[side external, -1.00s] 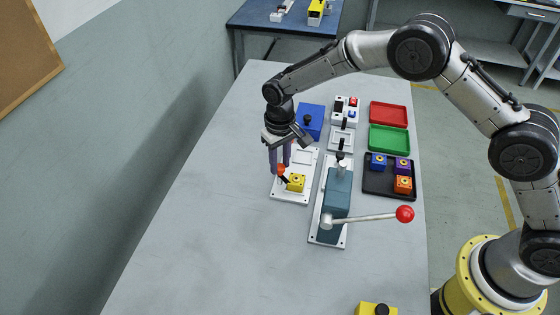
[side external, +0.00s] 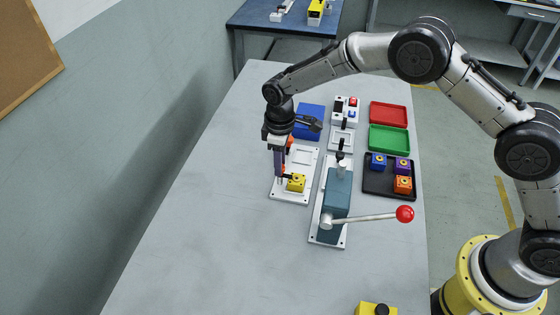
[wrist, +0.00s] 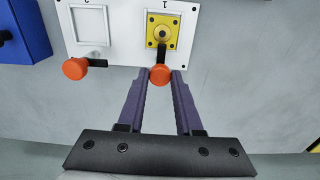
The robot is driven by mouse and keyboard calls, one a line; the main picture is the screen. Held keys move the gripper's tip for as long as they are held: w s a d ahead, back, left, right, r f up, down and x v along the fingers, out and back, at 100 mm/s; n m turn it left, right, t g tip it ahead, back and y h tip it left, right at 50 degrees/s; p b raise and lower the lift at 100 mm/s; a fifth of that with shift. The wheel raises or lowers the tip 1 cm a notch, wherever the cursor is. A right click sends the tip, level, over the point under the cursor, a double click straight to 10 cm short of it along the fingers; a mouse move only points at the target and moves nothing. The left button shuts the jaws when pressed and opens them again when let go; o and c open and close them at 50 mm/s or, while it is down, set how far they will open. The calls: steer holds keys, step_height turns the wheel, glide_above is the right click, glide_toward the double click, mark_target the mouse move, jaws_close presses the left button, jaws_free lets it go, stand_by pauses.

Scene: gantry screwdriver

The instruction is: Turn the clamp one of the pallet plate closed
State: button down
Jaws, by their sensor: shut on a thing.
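The white pallet plate (wrist: 124,46) has two numbered spots and also shows in the side view (side external: 280,192). A yellow block (wrist: 160,28) sits on spot 1; it shows in the side view too (side external: 296,183). Clamp one's orange knob (wrist: 160,75) is between my gripper's fingertips (wrist: 160,73), which are shut on it. Its black arm points from the knob onto the yellow block. Clamp two's orange knob (wrist: 75,69) stands at the plate's edge, its black arm pointing sideways along that edge by empty spot 2. In the side view my gripper (side external: 280,178) hides clamp one's knob.
A teal toggle press (side external: 336,205) with a red-ball lever (side external: 404,214) stands right of the plate. A blue box (side external: 309,120) is behind it. A black tray (side external: 376,187) with colored blocks and red and green trays are further right. The table's left is clear.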

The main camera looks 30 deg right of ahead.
steer(key=shift+w, duration=0.1)
stand_by(0.4)
steer(key=c, duration=0.6)
jaws_free()
steer(key=shift+r, duration=0.1)
step_height(320, 180, up, 14)
steer(key=shift+f, duration=0.15)
